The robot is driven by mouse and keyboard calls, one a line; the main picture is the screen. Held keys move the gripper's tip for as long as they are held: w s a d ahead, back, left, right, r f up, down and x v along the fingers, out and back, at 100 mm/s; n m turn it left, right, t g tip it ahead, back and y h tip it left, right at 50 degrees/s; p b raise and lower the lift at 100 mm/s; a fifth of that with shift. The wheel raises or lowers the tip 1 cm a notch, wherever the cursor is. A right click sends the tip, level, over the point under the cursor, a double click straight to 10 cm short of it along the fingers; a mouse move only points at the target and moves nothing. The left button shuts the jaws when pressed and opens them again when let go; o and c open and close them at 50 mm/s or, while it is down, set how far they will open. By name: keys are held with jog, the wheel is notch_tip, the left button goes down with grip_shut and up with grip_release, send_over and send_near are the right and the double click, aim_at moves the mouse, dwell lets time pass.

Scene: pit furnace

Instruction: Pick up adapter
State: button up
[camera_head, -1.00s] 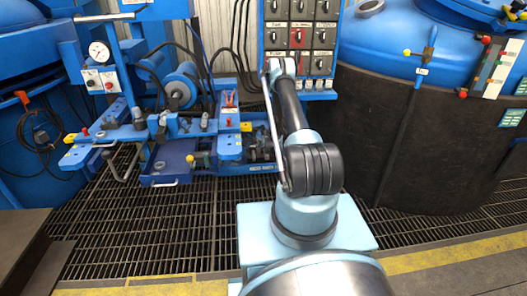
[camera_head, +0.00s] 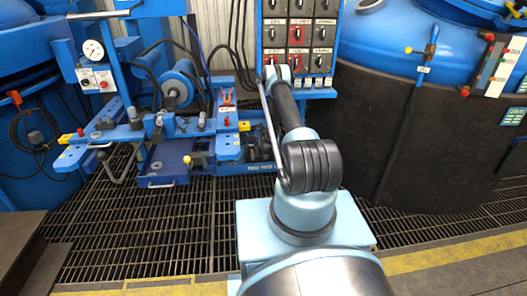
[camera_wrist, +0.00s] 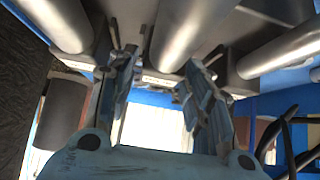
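I cannot tell for certain which thing is the adapter. In the wrist view my gripper (camera_wrist: 158,75) is open, with its two blue-grey fingers apart. A silver cylinder (camera_wrist: 190,28) with a pale label at its near end lies ahead, in line with the gap. I cannot tell whether it is between the fingertips. A similar cylinder (camera_wrist: 60,22) is on the left and another (camera_wrist: 280,50) on the right. In the head view my gripper is hidden behind my arm, near the lower edge of the switch panel (camera_head: 297,35). Several small silver pieces (camera_head: 317,82) line that edge.
A blue workbench (camera_head: 190,128) with a gauge (camera_head: 93,49) and a drawer (camera_head: 163,168) stands left of my arm. A large blue tank with a dark wall (camera_head: 430,135) stands right. Dark floor grating (camera_head: 140,232) is open in front of the bench.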

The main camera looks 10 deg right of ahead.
grip_shut()
notch_tip(320, 180, up, 10)
dwell(0.8)
